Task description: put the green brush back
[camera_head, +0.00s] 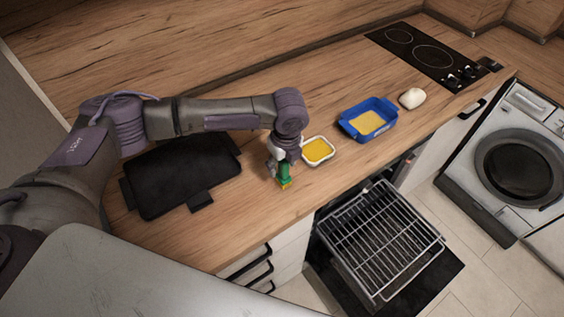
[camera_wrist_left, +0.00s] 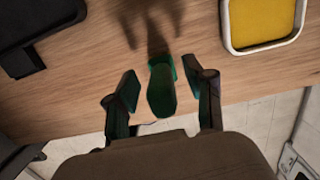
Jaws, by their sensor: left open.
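The green brush (camera_head: 284,173) is at the front part of the wooden counter, directly under my left gripper (camera_head: 279,163). Yellow shows at its lower end. In the left wrist view the brush (camera_wrist_left: 161,90) sits between the two spread fingers of my left gripper (camera_wrist_left: 166,94), with a gap on each side. The gripper is open around it and does not grip it. The wrist partly hides the brush's top in the head view. My right gripper is not in view.
A white-rimmed dish with yellow contents (camera_head: 318,150) stands close to the right of the brush. Beyond are a blue tray (camera_head: 368,119), a white lump (camera_head: 412,98) and a hob (camera_head: 425,52). A black grill (camera_head: 180,174) lies left. Below the counter edge, an oven rack (camera_head: 380,240) sticks out.

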